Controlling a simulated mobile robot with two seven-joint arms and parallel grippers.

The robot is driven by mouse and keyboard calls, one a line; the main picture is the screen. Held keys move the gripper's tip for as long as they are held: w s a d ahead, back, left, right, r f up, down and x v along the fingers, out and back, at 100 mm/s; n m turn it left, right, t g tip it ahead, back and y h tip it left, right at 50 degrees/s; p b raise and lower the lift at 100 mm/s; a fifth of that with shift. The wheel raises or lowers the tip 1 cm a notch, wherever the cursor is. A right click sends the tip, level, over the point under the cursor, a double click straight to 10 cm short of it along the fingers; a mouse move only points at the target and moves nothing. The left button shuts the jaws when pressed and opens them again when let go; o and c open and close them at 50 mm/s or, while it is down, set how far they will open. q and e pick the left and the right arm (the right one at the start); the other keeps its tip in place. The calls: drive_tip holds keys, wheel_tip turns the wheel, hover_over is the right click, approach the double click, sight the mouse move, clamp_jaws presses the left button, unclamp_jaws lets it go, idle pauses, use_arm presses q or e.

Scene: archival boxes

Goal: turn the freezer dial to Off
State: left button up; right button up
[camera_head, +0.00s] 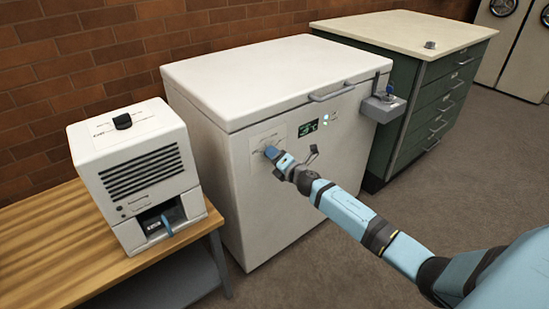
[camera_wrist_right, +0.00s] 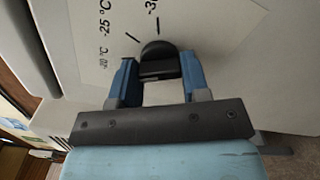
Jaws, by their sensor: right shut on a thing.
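The white chest freezer (camera_head: 330,185) stands in the middle of the head view, with its lid down. Its black dial (camera_wrist_right: 158,50) sits on a pale label plate (camera_wrist_right: 95,60) on the front. The plate has printed marks, including "-25 °C" and part of another number; I cannot see an Off mark. My right gripper (camera_head: 274,155) reaches the dial plate from the front. In the right wrist view, its blue fingers (camera_wrist_right: 157,72) are shut on the dial, one on each side. The dial's pointer direction is not clear. My left gripper is not in view.
A white machine (camera_head: 138,165) stands on the wooden table (camera_head: 50,255) at left. A green cabinet (camera_head: 425,105) stands right. Grey floor is open in front.

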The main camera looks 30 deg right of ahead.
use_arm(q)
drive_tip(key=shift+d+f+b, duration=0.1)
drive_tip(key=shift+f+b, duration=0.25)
use_arm(e)
drive_tip(key=shift+f+n, duration=0.1)
drive_tip(key=shift+n, duration=3.5)
drive_tip(key=o, duration=0.9)
drive_tip(key=shift+s, duration=0.15)
